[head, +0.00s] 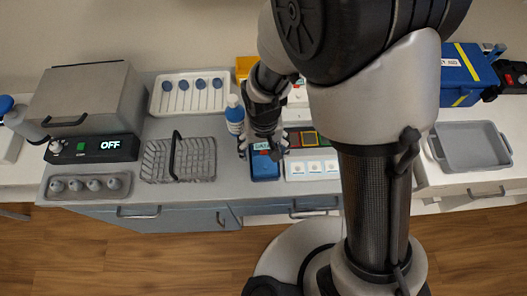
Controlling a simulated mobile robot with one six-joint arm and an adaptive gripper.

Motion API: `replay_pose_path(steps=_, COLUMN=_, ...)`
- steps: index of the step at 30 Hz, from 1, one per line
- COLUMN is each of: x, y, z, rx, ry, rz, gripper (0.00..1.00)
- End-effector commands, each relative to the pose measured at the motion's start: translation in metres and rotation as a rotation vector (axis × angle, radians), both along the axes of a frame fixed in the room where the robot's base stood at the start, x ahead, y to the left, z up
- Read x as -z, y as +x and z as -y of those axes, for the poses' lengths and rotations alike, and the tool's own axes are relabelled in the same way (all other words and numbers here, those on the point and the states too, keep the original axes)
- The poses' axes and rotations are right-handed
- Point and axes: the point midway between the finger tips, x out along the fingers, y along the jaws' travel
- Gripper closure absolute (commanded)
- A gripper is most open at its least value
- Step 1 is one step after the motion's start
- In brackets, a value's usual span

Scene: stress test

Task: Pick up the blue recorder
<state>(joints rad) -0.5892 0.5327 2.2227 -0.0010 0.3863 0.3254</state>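A small blue device (265,169) with a pale display, which looks like the blue recorder, lies near the front edge of the grey counter. My gripper (263,150) points down at its far end, in front of it from this view. The two fingers are spread apart, one to each side of the display, and nothing shows held between them. I cannot tell the height of the fingertips or whether they touch the device. My gripper and arm hide its far part.
A blue-and-white bottle (235,117) stands close left of my gripper. A white panel (312,169) lies close right of the device. A wire basket (178,160), a white rack (187,105) and an oven-like box (84,98) are left. A grey tray (472,147) and blue case (465,75) are right.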

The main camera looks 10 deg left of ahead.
Motion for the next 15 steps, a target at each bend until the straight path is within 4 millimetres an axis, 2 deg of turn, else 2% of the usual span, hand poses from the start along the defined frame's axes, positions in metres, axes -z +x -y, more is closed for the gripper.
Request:
replay_pose_path(steps=2, x=-0.0003, y=0.0001, z=0.0000, rx=0.000, ry=0.000, rz=0.000, gripper=0.24)
replay_pose_path(steps=15, x=-0.0004, y=0.0001, z=0.0000, rx=0.000, ry=0.000, rz=0.000, gripper=0.54)
